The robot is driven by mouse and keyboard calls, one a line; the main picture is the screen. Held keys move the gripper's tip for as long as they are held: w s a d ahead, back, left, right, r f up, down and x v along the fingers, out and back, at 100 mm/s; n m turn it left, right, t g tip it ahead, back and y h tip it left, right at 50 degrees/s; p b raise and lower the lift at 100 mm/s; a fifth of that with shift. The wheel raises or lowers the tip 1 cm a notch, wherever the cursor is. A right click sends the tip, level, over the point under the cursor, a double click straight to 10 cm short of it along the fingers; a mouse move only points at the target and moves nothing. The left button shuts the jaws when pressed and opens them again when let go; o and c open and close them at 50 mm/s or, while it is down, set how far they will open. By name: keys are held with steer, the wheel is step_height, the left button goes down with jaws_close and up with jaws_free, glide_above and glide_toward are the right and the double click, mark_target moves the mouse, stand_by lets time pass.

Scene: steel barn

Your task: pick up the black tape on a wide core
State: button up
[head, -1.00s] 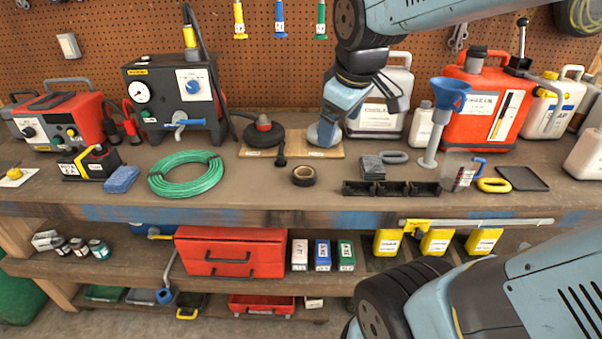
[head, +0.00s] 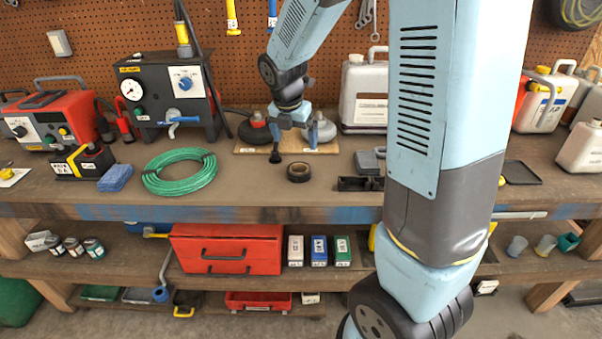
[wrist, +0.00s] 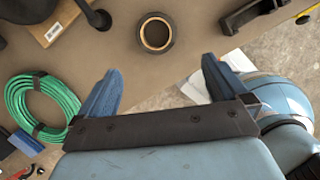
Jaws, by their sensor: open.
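The black tape on a wide core (head: 299,172) lies flat on the workbench, right of the green hose coil. In the wrist view the tape (wrist: 156,33) shows its tan inner core, and it lies beyond and between my fingertips, touching neither.
A green hose coil (head: 180,172) lies left of the tape. A small black upright piece (head: 275,154) stands close behind its left side. A wooden board (head: 325,145) bears rounded objects behind. Bare bench surrounds the tape.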

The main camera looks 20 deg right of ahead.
glide_toward(298, 164)
steer(key=s+f, duration=0.2)
steer(key=f, duration=0.1)
steer(key=shift+s+d+f, duration=0.1)
steer(key=shift+s+f, duration=0.15)
steer(key=shift+f, duration=0.05)
steer(key=shift+w+x, duration=0.1)
steer(key=shift+x, duration=1.2)
steer(key=shift+w+x, duration=0.15)
steer(key=shift+x, duration=1.2)
steer(key=shift+c, duration=0.2)
steer(key=c, duration=1)
steer(key=shift+r, duration=0.1)
steer(key=shift+r, duration=0.6)
steer(key=s+r, duration=0.1)
steer(key=r, duration=0.1)
steer(key=s+a+r, duration=0.1)
steer(key=s+r, duration=0.1)
steer(key=r, duration=0.1)
steer(key=s+r, duration=0.1)
steer(key=r, duration=0.1)
steer(key=shift+s+a+r, duration=0.3)
steer(key=shift+a+r, duration=0.05)
steer(key=shift+c, duration=0.2)
steer(key=s+a+r, duration=0.2)
steer(key=s+r, duration=0.2)
steer(key=s, duration=0.4)
steer(key=shift+s+a, duration=0.35)
steer(key=shift+s, duration=0.05)
